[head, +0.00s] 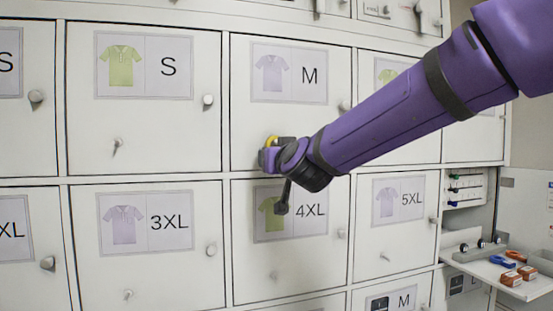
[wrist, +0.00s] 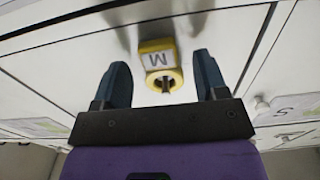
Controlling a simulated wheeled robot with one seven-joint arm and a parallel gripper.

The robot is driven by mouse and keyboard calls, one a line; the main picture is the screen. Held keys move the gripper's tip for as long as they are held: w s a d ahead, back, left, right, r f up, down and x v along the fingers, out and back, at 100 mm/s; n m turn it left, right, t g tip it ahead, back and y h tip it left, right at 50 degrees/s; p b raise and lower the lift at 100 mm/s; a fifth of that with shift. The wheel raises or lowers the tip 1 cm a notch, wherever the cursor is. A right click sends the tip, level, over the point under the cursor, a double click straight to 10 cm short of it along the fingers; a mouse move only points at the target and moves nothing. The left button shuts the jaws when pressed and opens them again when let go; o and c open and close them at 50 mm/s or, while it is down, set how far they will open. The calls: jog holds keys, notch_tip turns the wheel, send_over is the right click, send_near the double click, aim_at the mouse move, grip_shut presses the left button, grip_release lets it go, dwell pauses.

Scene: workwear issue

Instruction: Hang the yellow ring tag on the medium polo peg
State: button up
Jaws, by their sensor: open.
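The yellow ring tag (wrist: 157,60), marked M, shows in the wrist view with a short peg (wrist: 166,85) poking through its ring. It sits against the white door, between my two dark fingers. My gripper (wrist: 161,66) is open, with a gap on each side of the tag. In the head view, a bit of the yellow tag (head: 272,140) shows at my gripper (head: 268,156), low on the door with the polo-shirt M label (head: 289,69). My gripper hides that peg in the head view.
White locker doors with shirt labels surround it, such as S (head: 144,66), 3XL (head: 148,222) and 4XL (head: 290,213). Knobs (head: 208,100) and pegs (head: 118,143) stick out from them. A shelf (head: 496,271) with small coloured items stands at the right.

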jog(key=v, duration=0.9)
jog(key=s+d+f+m+g+h, duration=0.1)
jog(key=s+d+f+g, duration=0.5)
jog(key=s+d, duration=0.7)
jog(key=s+d+f+m+g+h, duration=0.2)
jog(key=s+d+f+g+h, duration=0.2)
jog(key=s+d+f, duration=0.6)
jog(key=s+d+g, duration=0.2)
jog(key=s+d, duration=0.1)
jog(key=shift+s+d, duration=0.3)
jog(key=shift+d, duration=0.1)
